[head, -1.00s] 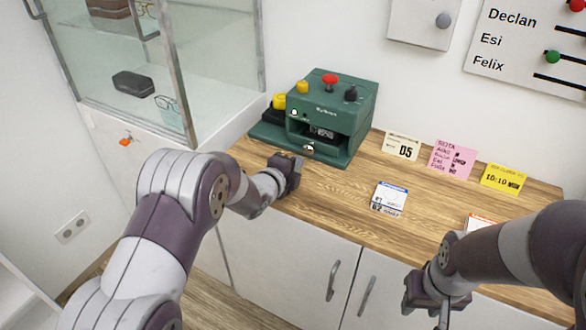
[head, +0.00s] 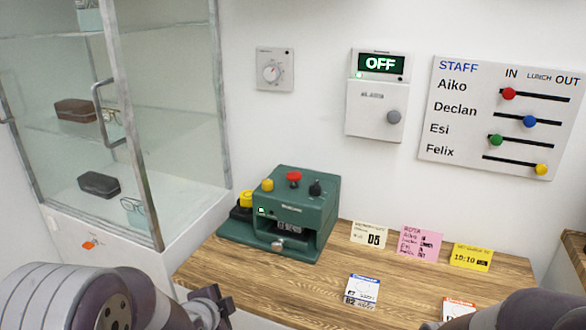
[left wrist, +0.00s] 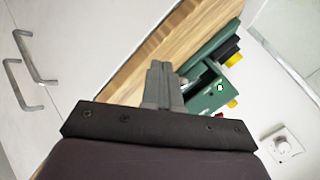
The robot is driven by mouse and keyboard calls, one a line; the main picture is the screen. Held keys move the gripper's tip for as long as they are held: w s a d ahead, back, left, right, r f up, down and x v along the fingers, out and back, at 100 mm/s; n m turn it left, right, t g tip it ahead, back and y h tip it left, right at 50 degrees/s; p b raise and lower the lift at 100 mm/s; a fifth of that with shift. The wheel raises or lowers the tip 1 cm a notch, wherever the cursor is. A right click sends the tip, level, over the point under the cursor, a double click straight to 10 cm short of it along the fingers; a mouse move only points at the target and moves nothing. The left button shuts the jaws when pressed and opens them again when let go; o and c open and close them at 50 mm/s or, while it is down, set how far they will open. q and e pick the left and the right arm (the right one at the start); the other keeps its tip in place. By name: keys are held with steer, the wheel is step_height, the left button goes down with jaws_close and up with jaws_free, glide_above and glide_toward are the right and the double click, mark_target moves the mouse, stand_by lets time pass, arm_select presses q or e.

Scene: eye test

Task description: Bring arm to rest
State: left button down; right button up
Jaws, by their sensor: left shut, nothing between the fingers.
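My left gripper (head: 212,303) is at the lower left of the head view, near the front left edge of the wooden counter (head: 290,288). In the left wrist view its fingers (left wrist: 160,78) are together and hold nothing. The green machine (head: 305,210) stands beyond it on the counter and also shows in the left wrist view (left wrist: 207,98). Part of my right arm shows at the bottom right of the head view; its gripper is mostly below the picture edge and I cannot make out its fingers.
A glass cabinet (head: 172,140) stands at the left. Notes and cards, such as the pink note (head: 418,243) and a blue-edged card (head: 362,290), lie or stand on the counter. On the wall are a dial (head: 271,72), an OFF display box (head: 378,105) and a staff board (head: 490,148).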

arm_select(q)
steer(key=s+a+n+g+y+p, duration=0.1)
steer(key=s+a+n+g+p, duration=0.1)
steer(key=s+n+g, duration=1.1)
steer(key=s+r+n+t+p, duration=0.1)
steer(key=s+r+t+p, duration=0.3)
steer(key=r+p, duration=1.1)
steer(key=shift+s+d+r+y, duration=0.2)
steer(key=shift+s+r+y, duration=0.1)
steer(key=shift+s, duration=0.7)
